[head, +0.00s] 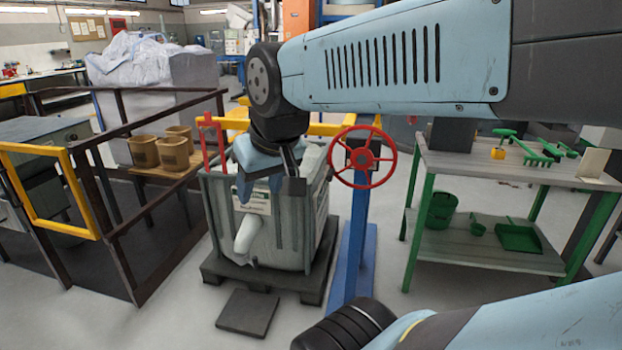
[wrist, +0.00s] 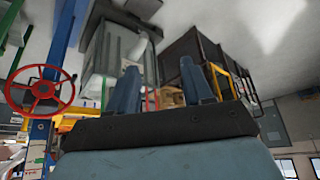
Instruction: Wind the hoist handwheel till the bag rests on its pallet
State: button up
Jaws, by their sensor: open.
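The red handwheel (head: 362,157) is mounted on a blue post (head: 352,250), right of my gripper. In the wrist view, which looks upside down, the handwheel (wrist: 40,92) is at the left, well apart from my fingers. The grey-green bag (head: 292,232), with a pale spout at its front, is over a dark pallet (head: 312,290). I cannot tell whether its underside touches the pallet. My gripper (head: 267,190) is open and empty, in front of the bag's upper part in the head view and hiding some of it. Both fingers (wrist: 162,85) show spread in the wrist view.
A bench (head: 490,255) with green tools and buckets stands at the right. A dark railing with a yellow gate (head: 50,190) and several brown tubs (head: 173,152) are at the left. A dark plate (head: 247,313) lies before the pallet. Open floor shows between post and bench.

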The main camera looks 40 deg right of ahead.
aim_at(328, 181)
jog(key=w+d+f+m+t+h, duration=0.1)
jog(key=w+d+f+m+t, duration=0.15)
jog(key=w+d+f, duration=0.65)
jog(key=w+d+f+m+t+h, duration=0.1)
jog(key=w+d+f+m, duration=0.2)
jog(key=w, duration=1.2)
jog(key=w+d+f+m+t+h, duration=0.1)
jog(key=d+f+h, duration=0.55)
jog(key=d, duration=0.45)
jog(key=d+f+t+h, duration=0.1)
jog(key=d+f+h, duration=0.4)
jog(key=d+f, duration=0.45)
jog(key=x, duration=0.5)
jog(key=r+x, duration=0.1)
jog(key=x, duration=0.4)
jog(key=r+x, duration=0.1)
jog(key=x, duration=0.3)
jog(key=shift+d, duration=0.6)
jog(key=shift+c, duration=0.3)
grip_shut()
